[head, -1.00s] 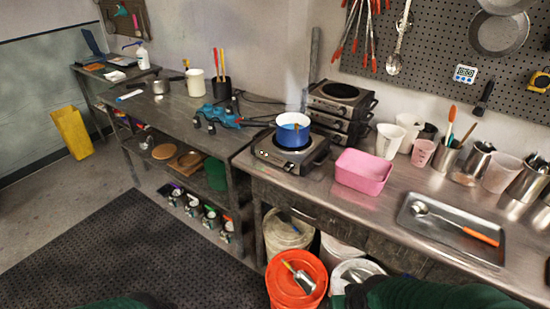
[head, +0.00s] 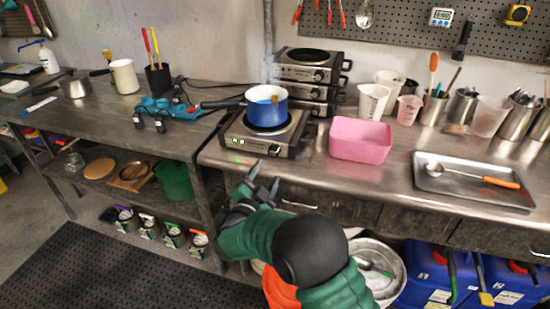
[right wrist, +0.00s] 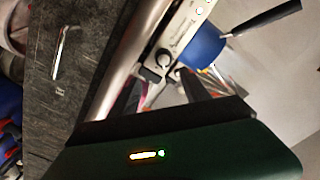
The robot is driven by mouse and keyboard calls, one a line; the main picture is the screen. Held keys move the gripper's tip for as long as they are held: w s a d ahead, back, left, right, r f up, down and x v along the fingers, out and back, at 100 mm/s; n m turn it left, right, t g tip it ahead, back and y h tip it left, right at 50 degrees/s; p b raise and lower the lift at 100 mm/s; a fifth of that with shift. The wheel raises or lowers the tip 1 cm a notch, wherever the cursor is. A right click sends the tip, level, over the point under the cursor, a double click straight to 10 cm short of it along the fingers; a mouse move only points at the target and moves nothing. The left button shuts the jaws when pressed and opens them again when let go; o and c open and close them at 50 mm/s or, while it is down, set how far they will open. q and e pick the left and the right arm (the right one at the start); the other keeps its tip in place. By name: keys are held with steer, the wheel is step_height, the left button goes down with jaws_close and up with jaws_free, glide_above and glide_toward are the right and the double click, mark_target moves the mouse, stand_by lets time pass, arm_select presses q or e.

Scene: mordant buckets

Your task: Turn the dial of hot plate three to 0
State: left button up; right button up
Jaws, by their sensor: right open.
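A single hot plate (head: 240,139) stands at the left end of the steel bench with a blue pot (head: 267,106) on it. Its dial (head: 273,150) is on the front panel, and small lights glow left of it. In the right wrist view a round dial (right wrist: 163,59) shows on the panel near the blue pot (right wrist: 203,48); its setting is not readable. My right gripper (head: 264,176) is open and empty, just in front of and below the dial, apart from it. Its fingers (right wrist: 169,85) also show in the right wrist view. My left gripper is out of view.
Several stacked hot plates (head: 311,73) stand behind. A pink bin (head: 360,140) and a steel tray (head: 474,180) with a ladle are to the right. A dark side table (head: 90,140) is at left. Buckets (head: 378,262) stand below the bench.

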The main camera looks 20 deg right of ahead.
mark_target(273, 154)
steer(key=x, duration=0.6)
steer(key=a+x, duration=0.1)
steer(key=x, duration=0.2)
steer(key=shift+w+b, duration=0.3)
steer(key=shift+w, duration=0.1)
steer(key=shift+d, duration=0.4)
steer(key=shift+a, duration=0.35)
steer(key=c, duration=0.7)
steer(key=shift+d, duration=0.1)
jaws_close()
